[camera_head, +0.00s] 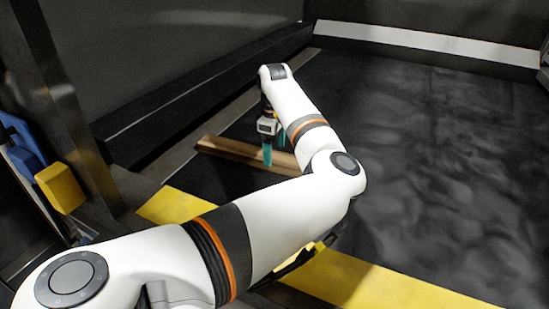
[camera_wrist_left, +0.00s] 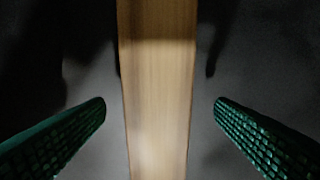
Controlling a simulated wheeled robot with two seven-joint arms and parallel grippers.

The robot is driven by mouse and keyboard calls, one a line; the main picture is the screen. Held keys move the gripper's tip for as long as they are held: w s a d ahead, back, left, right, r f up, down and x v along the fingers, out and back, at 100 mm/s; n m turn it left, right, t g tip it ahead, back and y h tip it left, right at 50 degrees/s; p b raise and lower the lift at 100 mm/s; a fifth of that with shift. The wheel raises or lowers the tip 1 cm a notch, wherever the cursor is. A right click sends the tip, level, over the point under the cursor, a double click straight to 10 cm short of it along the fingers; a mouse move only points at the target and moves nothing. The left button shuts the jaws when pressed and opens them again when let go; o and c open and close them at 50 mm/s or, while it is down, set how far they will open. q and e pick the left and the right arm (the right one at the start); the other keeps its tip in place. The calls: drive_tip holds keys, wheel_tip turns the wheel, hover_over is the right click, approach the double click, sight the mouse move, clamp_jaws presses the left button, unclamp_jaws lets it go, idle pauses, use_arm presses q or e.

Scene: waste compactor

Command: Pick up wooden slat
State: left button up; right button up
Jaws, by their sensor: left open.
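The wooden slat (camera_head: 232,149) lies flat on the dark floor, left of centre in the head view. My forearm hides part of its right end. My left gripper (camera_head: 273,148) points down over the slat, with teal fingers on either side of it. In the left wrist view the slat (camera_wrist_left: 158,100) runs up and down the middle of the picture. The two green ribbed fingers of my left gripper (camera_wrist_left: 160,108) stand open, one on each side, with a gap between each finger and the slat. My right gripper does not show.
A dark ledge (camera_head: 200,95) runs along the left wall behind the slat. A yellow floor stripe (camera_head: 375,285) crosses the front. A yellow block (camera_head: 61,187) and a blue part (camera_head: 22,145) are at the far left. The dark floor (camera_head: 440,160) on the right is clear.

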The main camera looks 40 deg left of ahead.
sight(274, 156)
use_arm(q)
wheel_tip(274, 156, down, 2)
drive_tip(key=shift+s+d+f, duration=0.1)
drive_tip(key=shift+s, duration=0.05)
drive_tip(key=shift+f, duration=0.4)
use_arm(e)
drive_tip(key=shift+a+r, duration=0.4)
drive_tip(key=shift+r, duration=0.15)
use_arm(q)
drive_tip(key=shift+c, duration=0.6)
drive_tip(key=c, duration=1.2)
drive_tip(key=shift+r, duration=0.1)
drive_tip(key=shift+c, duration=0.6)
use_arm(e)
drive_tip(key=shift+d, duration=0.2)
